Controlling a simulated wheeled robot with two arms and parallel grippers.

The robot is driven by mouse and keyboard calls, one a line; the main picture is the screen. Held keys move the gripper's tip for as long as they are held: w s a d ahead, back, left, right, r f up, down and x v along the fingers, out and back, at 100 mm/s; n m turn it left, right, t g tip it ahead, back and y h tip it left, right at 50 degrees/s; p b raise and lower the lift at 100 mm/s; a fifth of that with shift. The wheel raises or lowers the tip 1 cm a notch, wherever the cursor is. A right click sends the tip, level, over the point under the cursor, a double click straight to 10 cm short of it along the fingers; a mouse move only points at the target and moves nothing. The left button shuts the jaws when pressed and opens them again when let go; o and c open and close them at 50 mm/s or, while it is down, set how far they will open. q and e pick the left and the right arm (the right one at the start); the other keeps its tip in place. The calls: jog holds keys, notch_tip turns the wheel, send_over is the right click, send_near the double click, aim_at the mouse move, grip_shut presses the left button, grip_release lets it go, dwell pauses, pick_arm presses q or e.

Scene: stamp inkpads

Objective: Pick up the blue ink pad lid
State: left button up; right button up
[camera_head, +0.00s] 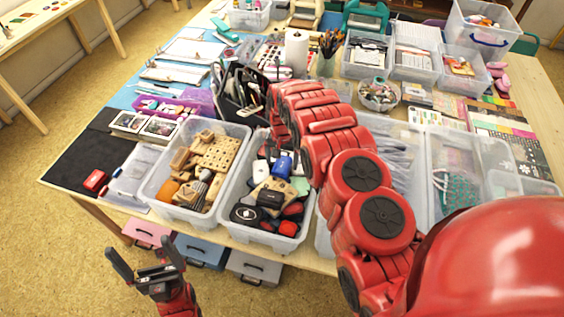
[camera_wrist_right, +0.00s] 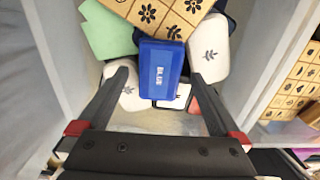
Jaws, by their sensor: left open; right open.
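Whether a pad sits under the lid is hidden. My left gripper (camera_head: 141,247) is open and empty in front of the table, at the lower left.
The middle bin (camera_head: 247,237) also holds black and red pads. In the wrist view a wooden stamp block (camera_wrist_right: 165,14), a green piece (camera_wrist_right: 106,33) and white pads crowd the lid. A bin of wooden blocks (camera_head: 180,210) stands to the left. A red pad (camera_head: 95,181) lies on a black mat.

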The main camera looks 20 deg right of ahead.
jog(key=shift+f, duration=0.1)
jog(key=c, duration=1.4)
